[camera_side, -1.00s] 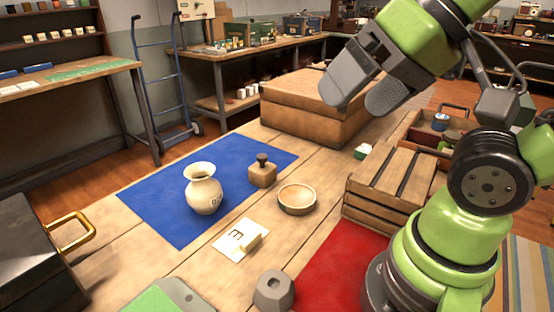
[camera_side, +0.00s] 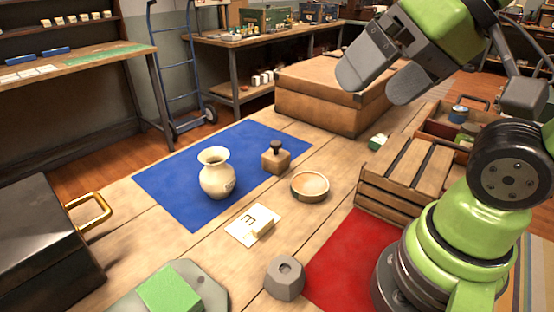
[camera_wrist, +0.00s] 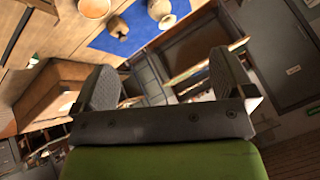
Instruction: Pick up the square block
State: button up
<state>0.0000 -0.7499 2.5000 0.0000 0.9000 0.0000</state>
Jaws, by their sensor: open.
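A square wooden block with a dark knob on top (camera_side: 276,160) stands upright on the blue mat (camera_side: 178,199), just right of a cream vase (camera_side: 216,178). In the wrist view the knobbed block (camera_wrist: 117,30) is small near the top edge, beside the vase (camera_wrist: 161,12). A small pale block (camera_side: 263,228) lies on a marked white card (camera_side: 243,228) in front of the mat. My gripper (camera_side: 374,88) is high at the upper right, well above the table and apart from these things. Its fingers (camera_wrist: 165,68) are apart with nothing between them.
A large brown box (camera_side: 330,103) stands behind, and a slatted crate (camera_side: 405,180) at the right. A grey hexagonal piece (camera_side: 284,277) and a red mat (camera_side: 345,262) are in front. A black case (camera_side: 40,240) is at left.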

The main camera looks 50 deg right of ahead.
jog(key=w+d+n+g+h, duration=0.15)
jog(key=w+d+n, duration=0.25)
jog(key=w+n, duration=0.4)
jog(key=n+g+h, duration=0.2)
jog(key=n+h, duration=0.2)
jog(key=n, duration=1.9)
send_over(276, 144)
jog(key=s+a, duration=0.1)
jog(key=s, duration=0.2)
notch_tip(276, 144, down, 18)
jog(key=shift+n+g+y, duration=0.25)
jog(key=shift+n, duration=0.05)
jog(key=x, duration=0.5)
jog(key=shift+w+a, duration=0.15)
jog(key=shift+a, duration=0.15)
jog(key=shift+a+x, duration=0.15)
jog(key=shift+x, duration=1.35)
jog(key=shift+a+x, duration=0.15)
jog(key=shift+x, duration=1.35)
jog(key=shift+w, duration=0.1)
jog(key=shift+c, duration=0.2)
jog(key=c, duration=0.9)
